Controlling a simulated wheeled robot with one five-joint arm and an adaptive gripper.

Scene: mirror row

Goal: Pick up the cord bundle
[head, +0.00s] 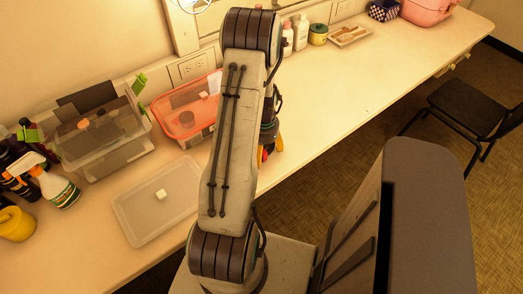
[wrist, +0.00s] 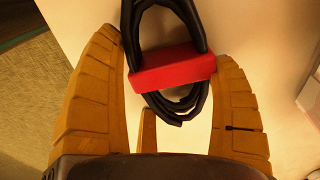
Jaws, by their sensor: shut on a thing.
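The cord bundle (wrist: 174,68) is a looped black cord with a red band around its middle. In the wrist view it lies between the two yellow fingers of my gripper (wrist: 168,62), which are shut on it at the band. The cord loops run past the top edge of the picture. In the head view my arm hides most of the gripper; only a bit of yellow and red shows at my gripper (head: 270,150), over the counter's front edge. Whether the bundle touches the counter cannot be told.
The pale counter (head: 340,105) is clear to the right. An orange bin (head: 183,122), a clear lid (head: 130,207) with a small white handle, a clear box (head: 105,155) and a spray bottle (head: 58,190) stand left. A black chair (head: 468,112) is on the floor.

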